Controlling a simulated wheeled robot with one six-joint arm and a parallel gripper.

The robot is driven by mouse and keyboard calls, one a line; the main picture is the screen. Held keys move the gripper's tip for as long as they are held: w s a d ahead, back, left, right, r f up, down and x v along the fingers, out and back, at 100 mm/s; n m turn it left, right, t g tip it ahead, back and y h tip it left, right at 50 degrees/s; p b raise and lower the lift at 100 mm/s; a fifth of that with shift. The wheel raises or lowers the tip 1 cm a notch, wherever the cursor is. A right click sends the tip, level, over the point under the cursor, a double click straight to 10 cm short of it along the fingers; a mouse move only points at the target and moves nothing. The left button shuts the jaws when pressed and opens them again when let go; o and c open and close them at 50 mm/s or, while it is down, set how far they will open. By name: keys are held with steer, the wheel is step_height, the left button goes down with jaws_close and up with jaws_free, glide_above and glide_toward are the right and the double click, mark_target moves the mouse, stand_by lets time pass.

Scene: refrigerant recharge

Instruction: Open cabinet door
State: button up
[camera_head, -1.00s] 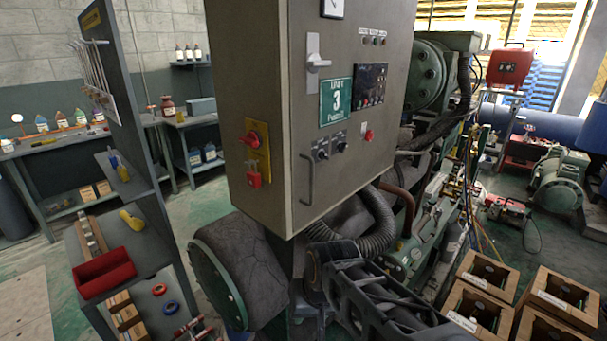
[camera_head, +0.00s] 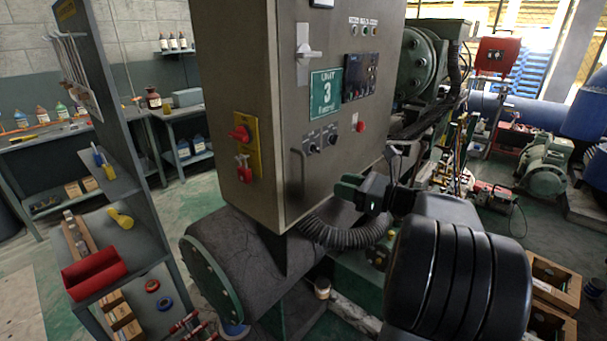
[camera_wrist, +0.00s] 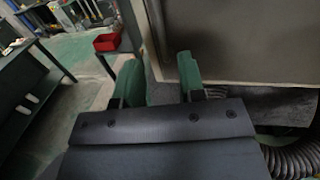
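The grey cabinet (camera_head: 238,100) stands in the middle of the head view, its front door (camera_head: 330,165) closed. The door has a vertical bar handle (camera_head: 297,178) at its lower left and a silver latch lever (camera_head: 306,52) near the top. My gripper (camera_head: 350,190) is at the lower right of the door, to the right of the bar handle and apart from it in the picture. In the wrist view my gripper (camera_wrist: 160,62) shows two green fingers spread apart. The cabinet's lower part (camera_wrist: 235,45) fills the upper right there. Nothing is clearly held.
A ribbed black hose (camera_head: 345,235) and a grey cylinder tank (camera_head: 240,265) lie below the cabinet. A shelf rack with a red bin (camera_head: 93,273) stands at left. Wooden crates (camera_head: 553,280) are at lower right. Open floor shows between rack and cabinet.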

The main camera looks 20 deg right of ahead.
steer(key=p, duration=0.2)
glide_above(304, 196)
steer(key=shift+w, duration=0.3)
steer(key=shift+c, duration=0.4)
jaws_close()
